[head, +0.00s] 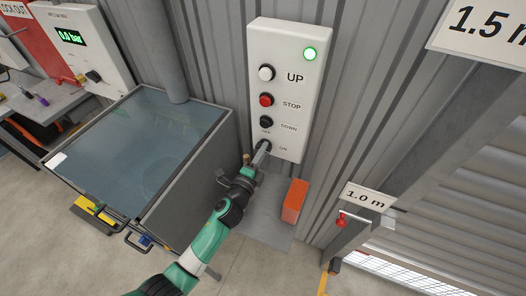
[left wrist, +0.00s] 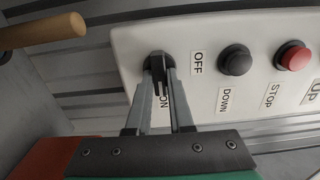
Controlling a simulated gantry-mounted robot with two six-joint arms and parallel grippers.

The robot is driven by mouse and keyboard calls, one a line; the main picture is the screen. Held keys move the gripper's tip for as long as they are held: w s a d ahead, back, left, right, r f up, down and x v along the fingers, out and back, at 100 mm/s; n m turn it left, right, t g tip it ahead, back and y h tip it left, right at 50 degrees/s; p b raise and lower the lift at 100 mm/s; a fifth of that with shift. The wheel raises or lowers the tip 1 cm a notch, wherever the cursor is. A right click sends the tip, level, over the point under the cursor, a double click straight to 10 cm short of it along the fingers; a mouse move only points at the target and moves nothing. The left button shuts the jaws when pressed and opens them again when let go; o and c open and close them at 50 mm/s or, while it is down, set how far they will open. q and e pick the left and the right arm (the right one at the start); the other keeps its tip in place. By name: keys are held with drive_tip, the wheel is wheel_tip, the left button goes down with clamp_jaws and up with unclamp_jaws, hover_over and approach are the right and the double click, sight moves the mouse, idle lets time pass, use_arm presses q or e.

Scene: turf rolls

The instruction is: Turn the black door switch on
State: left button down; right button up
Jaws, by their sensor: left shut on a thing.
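The black door switch (left wrist: 159,67) is a small black knob at the low end of the white control box (head: 290,60), between OFF and ON labels. My left gripper (head: 262,150) is at the switch; in the left wrist view its fingers (left wrist: 160,78) are shut on the knob. In the head view the fingers hide most of the switch. The knob's exact setting is hard to tell. My right gripper is in neither view.
The box also carries a white UP button (head: 267,73), red STOP button (head: 267,100), black DOWN button (head: 266,122) and lit green lamp (head: 310,54). A grey glass-topped cabinet (head: 190,190) stands left of my arm. An orange block (head: 294,201) is below the box.

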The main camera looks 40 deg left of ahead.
use_arm(q)
drive_tip(key=c, duration=0.8)
unclamp_jaws()
drive_tip(key=shift+s, duration=0.1)
drive_tip(key=p+v, duration=0.1)
drive_tip(key=v, duration=1)
drive_tip(key=shift+s+d, duration=0.15)
drive_tip(key=shift+s, duration=0.05)
